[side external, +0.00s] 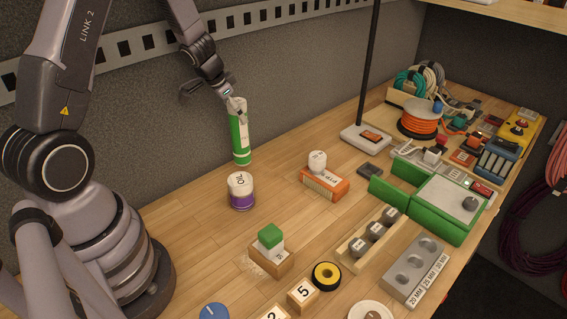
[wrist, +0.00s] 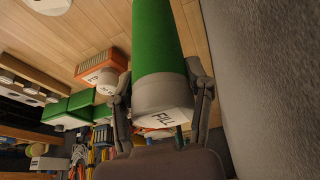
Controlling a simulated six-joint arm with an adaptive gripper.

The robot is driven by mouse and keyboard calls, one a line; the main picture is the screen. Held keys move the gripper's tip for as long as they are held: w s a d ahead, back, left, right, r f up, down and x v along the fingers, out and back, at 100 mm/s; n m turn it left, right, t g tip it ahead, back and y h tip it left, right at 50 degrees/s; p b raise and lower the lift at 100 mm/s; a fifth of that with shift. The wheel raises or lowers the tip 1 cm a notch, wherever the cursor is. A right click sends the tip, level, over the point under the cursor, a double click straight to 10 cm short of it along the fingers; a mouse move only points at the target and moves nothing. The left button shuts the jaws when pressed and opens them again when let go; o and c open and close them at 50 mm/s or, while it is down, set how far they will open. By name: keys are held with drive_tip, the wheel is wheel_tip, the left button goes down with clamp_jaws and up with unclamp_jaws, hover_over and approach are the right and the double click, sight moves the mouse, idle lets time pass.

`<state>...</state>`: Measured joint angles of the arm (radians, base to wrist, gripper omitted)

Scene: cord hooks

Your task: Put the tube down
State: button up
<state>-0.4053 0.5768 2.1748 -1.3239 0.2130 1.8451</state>
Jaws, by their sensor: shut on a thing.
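The tube (side external: 239,138) is green with a white band and a pale top end. It is upright at the back of the wooden bench, near the grey wall. My gripper (side external: 234,101) is shut on its upper end from above. In the wrist view the tube (wrist: 162,40) runs away between the two fingers of my gripper (wrist: 165,100), and its pale end with dark lettering faces the palm. I cannot tell whether its bottom touches the bench.
A purple and white can (side external: 241,192) stands on the bench in front of the tube. An orange box (side external: 323,186) with a white-topped item lies to the right. A black pole on a white base (side external: 365,138) rises further right. Bare wood (side external: 290,150) lies between.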

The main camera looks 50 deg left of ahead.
sight(239, 125)
drive_tip(key=shift+w+f, duration=0.15)
drive_tip(key=shift+f, duration=0.75)
drive_tip(key=shift+w+f, duration=0.1)
drive_tip(key=shift+f, duration=0.9)
drive_tip(key=o, duration=1.2)
